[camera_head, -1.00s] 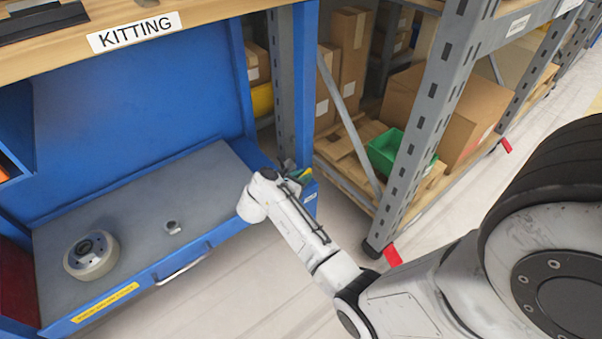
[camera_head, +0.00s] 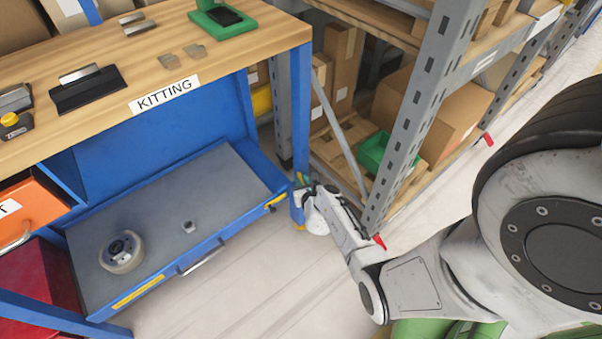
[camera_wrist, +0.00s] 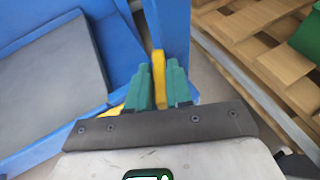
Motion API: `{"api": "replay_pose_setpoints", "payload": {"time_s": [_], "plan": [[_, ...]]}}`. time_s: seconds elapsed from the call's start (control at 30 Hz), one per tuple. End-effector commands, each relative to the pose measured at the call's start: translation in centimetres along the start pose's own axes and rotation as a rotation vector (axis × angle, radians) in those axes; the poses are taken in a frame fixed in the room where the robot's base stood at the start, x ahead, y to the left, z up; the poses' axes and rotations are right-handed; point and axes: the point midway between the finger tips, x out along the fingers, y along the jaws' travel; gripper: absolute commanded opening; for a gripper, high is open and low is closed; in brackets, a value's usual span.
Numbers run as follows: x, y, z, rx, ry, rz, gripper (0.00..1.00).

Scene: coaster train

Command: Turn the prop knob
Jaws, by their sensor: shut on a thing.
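My gripper (camera_wrist: 158,85) has green fingers shut on a narrow yellow piece, which I take to be the prop knob (camera_wrist: 159,70). The yellow piece stands up between the fingertips, in front of the blue post (camera_wrist: 172,25). In the head view my gripper (camera_head: 301,181) is small and partly hidden by my wrist, close to the right front leg of the blue bench (camera_head: 299,120). The knob is too small to tell clearly there.
A pulled-out blue drawer (camera_head: 135,212) holds a round pale wheel-like part (camera_head: 121,253) and a small metal nut (camera_head: 189,227). A grey rack (camera_head: 420,105) with cartons and a green bin (camera_head: 374,153) stands close on the right. Floor in front is clear.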

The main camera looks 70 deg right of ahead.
Motion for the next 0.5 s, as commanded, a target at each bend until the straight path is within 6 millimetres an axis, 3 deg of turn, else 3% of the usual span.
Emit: {"api": "replay_pose_setpoints", "payload": {"time_s": [0.03, 0.5], "plan": [[-0.16, -0.45, 0.65, -0.011, 0.002, 0.026, 0.0], [0.14, -0.6, 0.18, -0.11, -0.004, 0.266, 0.0]]}}
